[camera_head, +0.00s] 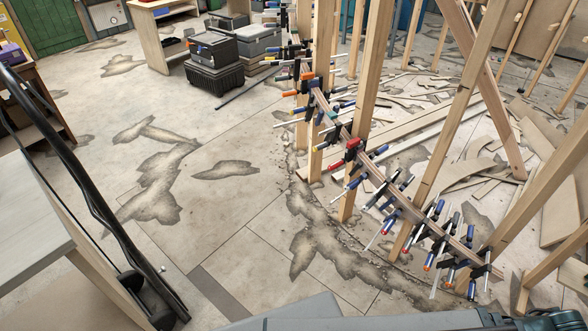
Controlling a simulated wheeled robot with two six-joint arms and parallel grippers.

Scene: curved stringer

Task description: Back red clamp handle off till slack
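A red clamp (352,146) sits on the curved wooden stringer (403,203), near the middle of its visible length. It stands out from the blue-handled clamps around it. Its screw and handle are too small to make out, and I cannot tell whether it is tight or slack. Another clamp with orange-red parts (307,76) is farther up the stringer. Neither of my grippers shows in the head view, so nothing of mine is seen touching the clamps.
Upright wooden posts (364,80) stand along the stringer, with several clamps projecting between them. Offcuts litter the floor behind. Dark tool cases (213,62) stand at the back. A pale worktop (30,215) is at left. The stained concrete floor (235,215) in front is mostly clear.

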